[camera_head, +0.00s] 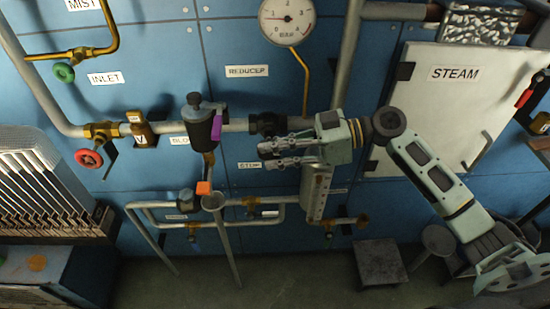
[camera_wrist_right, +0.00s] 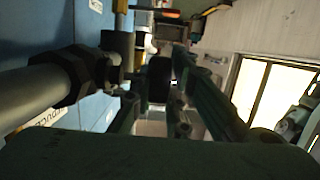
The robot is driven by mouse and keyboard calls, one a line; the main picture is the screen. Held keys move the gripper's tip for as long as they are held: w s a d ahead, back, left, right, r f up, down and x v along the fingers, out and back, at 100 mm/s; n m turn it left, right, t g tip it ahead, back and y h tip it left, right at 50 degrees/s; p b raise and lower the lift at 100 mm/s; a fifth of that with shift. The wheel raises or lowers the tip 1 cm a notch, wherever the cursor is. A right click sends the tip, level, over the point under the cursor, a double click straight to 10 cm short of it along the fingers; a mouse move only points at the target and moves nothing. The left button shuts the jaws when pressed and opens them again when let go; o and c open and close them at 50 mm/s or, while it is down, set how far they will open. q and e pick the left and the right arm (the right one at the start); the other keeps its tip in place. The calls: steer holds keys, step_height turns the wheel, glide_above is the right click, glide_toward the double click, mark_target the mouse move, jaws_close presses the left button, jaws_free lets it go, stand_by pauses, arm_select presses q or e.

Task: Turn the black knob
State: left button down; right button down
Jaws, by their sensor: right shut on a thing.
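The black knob (camera_wrist_right: 160,78) shows in the right wrist view as a dark round piece between the fingers of my right gripper (camera_wrist_right: 162,98). In the head view my right gripper (camera_head: 270,156) reaches in from the right, its fingers pointing left, just below and in front of the black fitting (camera_head: 264,123) on the grey pipe. The fingers are closed around the knob and mostly hide it in the head view. The same pipe with a black hex nut (camera_wrist_right: 75,75) runs beside the gripper in the wrist view. My left gripper is not in view.
A dark cylindrical unit (camera_head: 201,128) with a purple strip hangs on the pipe to the left. A gauge (camera_head: 287,20) is above, a STEAM cabinet door (camera_head: 450,110) to the right.

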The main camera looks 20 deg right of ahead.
steer(key=shift+r, duration=0.15)
stand_by(0.3)
steer(key=c, duration=1.7)
jaws_free()
steer(key=shift+d, duration=0.1)
steer(key=v, duration=1.2)
steer(key=shift+f, duration=0.2)
